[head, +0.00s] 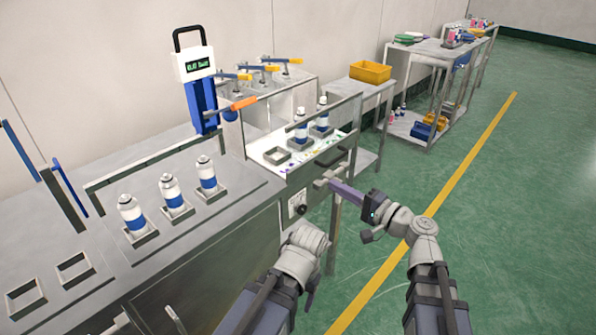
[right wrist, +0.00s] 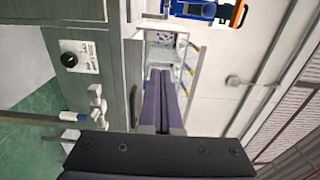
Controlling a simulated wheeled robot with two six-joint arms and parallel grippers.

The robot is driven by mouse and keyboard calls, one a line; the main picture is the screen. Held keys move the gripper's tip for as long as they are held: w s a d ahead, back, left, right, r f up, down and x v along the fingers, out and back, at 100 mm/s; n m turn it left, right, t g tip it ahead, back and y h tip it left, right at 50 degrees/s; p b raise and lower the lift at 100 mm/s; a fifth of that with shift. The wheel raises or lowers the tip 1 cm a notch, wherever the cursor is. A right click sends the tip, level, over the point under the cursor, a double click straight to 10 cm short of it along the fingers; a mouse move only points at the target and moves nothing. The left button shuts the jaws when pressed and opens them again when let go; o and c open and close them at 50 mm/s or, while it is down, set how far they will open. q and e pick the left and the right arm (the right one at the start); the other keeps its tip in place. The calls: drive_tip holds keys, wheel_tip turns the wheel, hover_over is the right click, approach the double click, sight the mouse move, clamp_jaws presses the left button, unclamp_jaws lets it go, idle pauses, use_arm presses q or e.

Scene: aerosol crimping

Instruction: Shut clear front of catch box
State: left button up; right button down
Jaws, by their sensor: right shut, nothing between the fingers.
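The catch box (head: 280,158) is a pale, lit compartment beside the dial panel in the head view. Two white-and-blue cans (head: 301,133) stand in it, next to an empty square holder (head: 277,155). A thin grey frame runs along its front; I cannot make out the clear pane or tell how far it is shut. My right gripper (head: 328,181) is shut and empty, just in front of the box's lower front edge. Its closed purple fingers (right wrist: 162,98) point toward a bright opening in the right wrist view; contact cannot be told. My left gripper is out of sight; only its arm shows.
Three cans (head: 172,192) stand in holders on the bench at left. A black knob (head: 301,209) is on the panel below the box. A yellow bin (head: 370,72) sits beyond. Green floor at right is clear.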

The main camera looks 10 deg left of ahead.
sight(290, 161)
drive_tip(key=x, duration=1.4)
